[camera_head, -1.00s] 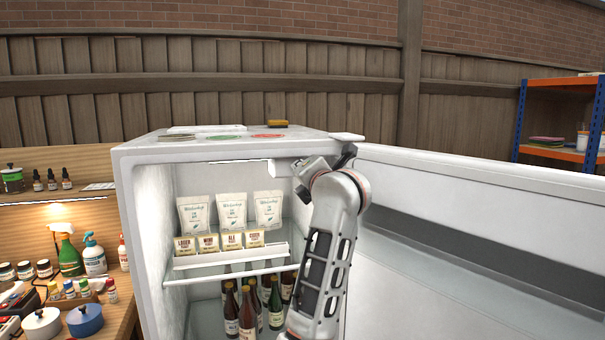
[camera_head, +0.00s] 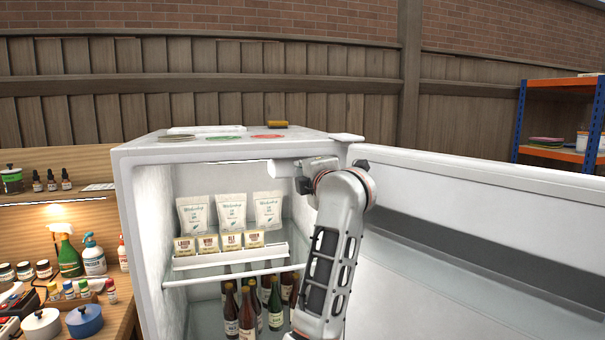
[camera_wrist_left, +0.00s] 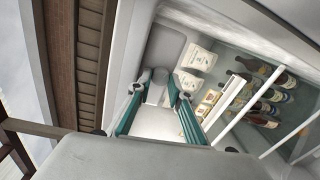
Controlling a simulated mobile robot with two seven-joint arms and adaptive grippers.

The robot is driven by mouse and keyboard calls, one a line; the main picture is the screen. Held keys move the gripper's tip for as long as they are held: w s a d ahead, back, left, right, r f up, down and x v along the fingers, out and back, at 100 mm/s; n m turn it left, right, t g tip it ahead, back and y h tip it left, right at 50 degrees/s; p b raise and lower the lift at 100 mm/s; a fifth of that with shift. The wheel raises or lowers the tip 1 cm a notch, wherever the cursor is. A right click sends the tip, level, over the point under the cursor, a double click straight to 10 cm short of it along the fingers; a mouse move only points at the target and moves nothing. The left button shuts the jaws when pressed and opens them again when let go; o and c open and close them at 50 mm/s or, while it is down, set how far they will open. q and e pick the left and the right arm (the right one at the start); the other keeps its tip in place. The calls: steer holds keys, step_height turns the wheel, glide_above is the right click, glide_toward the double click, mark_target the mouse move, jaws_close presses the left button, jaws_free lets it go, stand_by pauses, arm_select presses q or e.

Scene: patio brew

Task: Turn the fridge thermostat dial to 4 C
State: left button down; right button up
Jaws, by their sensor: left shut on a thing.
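The white fridge (camera_head: 150,215) stands with its door (camera_head: 470,230) swung open to the right. My left gripper (camera_wrist_left: 158,84) reaches up under the fridge ceiling at its right side. In the left wrist view its two green fingers are closed around a small pale piece, the thermostat dial (camera_wrist_left: 156,92), by a grey housing (camera_wrist_left: 166,48). In the head view, my wrist and arm hide the dial. No scale or pointer can be read, so its setting cannot be told. My right gripper is not in view.
Fridge shelves hold white pouches (camera_head: 231,212), small boxes (camera_head: 231,241) and several bottles (camera_head: 247,312) left of my arm. The open door is close on the right. A bench with bottles and pots (camera_head: 85,320) stands left.

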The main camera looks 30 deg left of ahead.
arm_select(q)
steer(key=shift+r, duration=0.1)
steer(key=c, duration=1.8)
jaws_free()
steer(key=v, duration=0.8)
steer(key=shift+d+f, duration=0.15)
steer(key=shift+f, duration=0.1)
